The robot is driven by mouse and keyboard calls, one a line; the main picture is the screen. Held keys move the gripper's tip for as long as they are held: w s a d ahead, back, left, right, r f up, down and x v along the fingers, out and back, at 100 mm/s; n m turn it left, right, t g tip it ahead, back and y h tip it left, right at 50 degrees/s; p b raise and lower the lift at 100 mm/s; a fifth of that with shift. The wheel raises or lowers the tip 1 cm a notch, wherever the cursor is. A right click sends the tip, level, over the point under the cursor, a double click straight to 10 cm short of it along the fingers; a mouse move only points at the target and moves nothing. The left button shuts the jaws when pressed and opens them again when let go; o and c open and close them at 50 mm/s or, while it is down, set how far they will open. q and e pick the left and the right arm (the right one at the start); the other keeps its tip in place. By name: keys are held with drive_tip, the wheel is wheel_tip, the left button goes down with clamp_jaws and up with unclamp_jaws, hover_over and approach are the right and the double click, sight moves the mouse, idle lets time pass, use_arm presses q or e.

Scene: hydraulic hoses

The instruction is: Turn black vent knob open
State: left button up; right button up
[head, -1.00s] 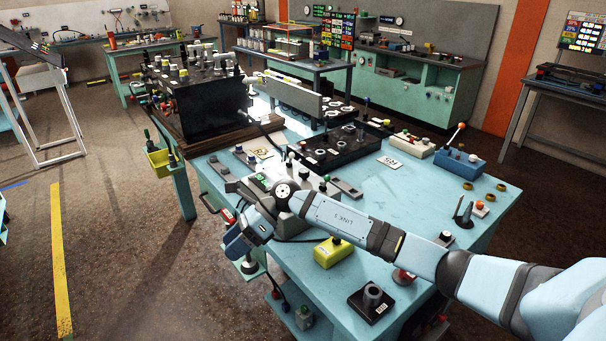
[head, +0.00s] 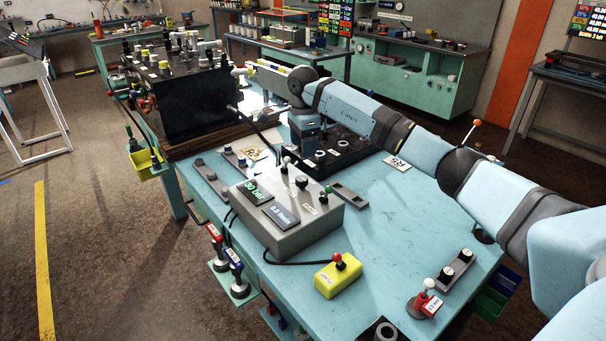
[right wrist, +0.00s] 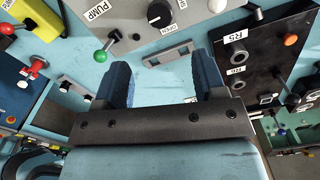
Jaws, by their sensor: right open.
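A black round knob (head: 301,182) stands on top of the grey control box (head: 277,235) on the light blue bench. It also shows at the top of the right wrist view as a black knob (right wrist: 159,14) with a white pointer line. I cannot read whether a label names it the vent. My right gripper (right wrist: 162,70) is open and empty, its two blue fingers apart over bare bench top and a small grey slotted bar (right wrist: 168,55). In the head view the right hand hangs behind the grey box; its fingertips are hard to make out. My left gripper is not in view.
On the box, a green-ball lever (right wrist: 103,57) stands beside the PUMP label. A black panel (right wrist: 245,60) marked R5 lies to the right in the wrist view. A yellow box with a red knob (head: 338,275) sits in front.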

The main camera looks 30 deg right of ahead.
sight(303, 178)
wheel_tip(303, 178, down, 11)
drive_tip(key=shift+r+p, duration=0.1)
drive_tip(key=shift+p, duration=0.45)
drive_tip(key=c, duration=0.9)
